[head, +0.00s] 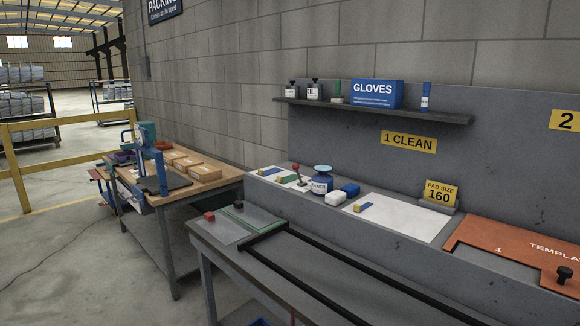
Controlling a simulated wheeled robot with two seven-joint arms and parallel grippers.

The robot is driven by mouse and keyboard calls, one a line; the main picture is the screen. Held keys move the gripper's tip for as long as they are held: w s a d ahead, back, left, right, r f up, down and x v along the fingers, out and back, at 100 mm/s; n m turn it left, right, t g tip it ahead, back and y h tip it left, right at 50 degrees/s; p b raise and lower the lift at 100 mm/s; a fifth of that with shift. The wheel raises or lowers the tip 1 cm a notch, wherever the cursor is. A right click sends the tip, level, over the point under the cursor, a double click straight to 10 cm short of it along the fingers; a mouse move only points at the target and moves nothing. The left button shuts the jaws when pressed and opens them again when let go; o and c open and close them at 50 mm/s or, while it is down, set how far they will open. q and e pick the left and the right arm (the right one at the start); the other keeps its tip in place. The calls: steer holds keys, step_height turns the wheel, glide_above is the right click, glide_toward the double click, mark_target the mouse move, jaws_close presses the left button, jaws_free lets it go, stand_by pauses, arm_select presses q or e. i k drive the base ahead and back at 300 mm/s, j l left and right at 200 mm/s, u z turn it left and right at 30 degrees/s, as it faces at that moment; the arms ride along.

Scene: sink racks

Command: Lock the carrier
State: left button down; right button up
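Neither of my grippers shows in the head view. I cannot pick out a carrier for certain. Two black rails (345,270) run along the grey bench from its left end toward the lower right. At that end lie a pale plate (222,232) with a small red block (209,216) on it and a grey-green plate (252,217). A small red-knobbed lever (296,168) stands on the raised ledge behind. An orange template plate (520,250) with a black knob (565,274) lies at the right, cut off by the picture edge.
A shelf (380,112) with bottles and a glove box (376,93) hangs above. A packing table (180,205) with cartons stands left; open floor lies before it.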

mark_target(295, 167)
steer(key=i+j+u, duration=0.7)
steer(key=i, duration=0.2)
